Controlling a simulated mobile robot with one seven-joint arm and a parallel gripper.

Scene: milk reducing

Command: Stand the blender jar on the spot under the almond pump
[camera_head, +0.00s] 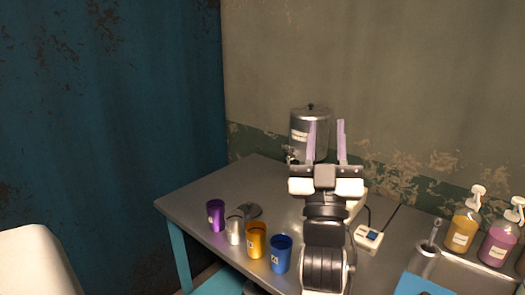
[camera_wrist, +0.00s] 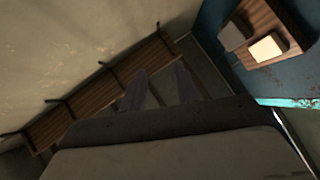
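My gripper (camera_head: 326,142) is raised over the table, fingers pointing up and apart, with nothing between them. In the wrist view the two fingers (camera_wrist: 160,90) also stand apart and empty. I cannot make out a blender jar for certain; my arm hides part of the table. An amber pump bottle (camera_head: 461,231) and a pink pump bottle (camera_head: 499,243) stand at the right. Their labels are too small to read, so I cannot tell which is almond, and no marked spot is clear under them.
A lidded metal canister (camera_head: 302,128) stands at the back. Purple (camera_head: 216,216), silver (camera_head: 234,231), orange (camera_head: 256,241) and blue (camera_head: 281,255) cups line the table's (camera_head: 185,196) front left. A white device (camera_head: 369,238) and a metal cup (camera_head: 424,263) are right of my arm.

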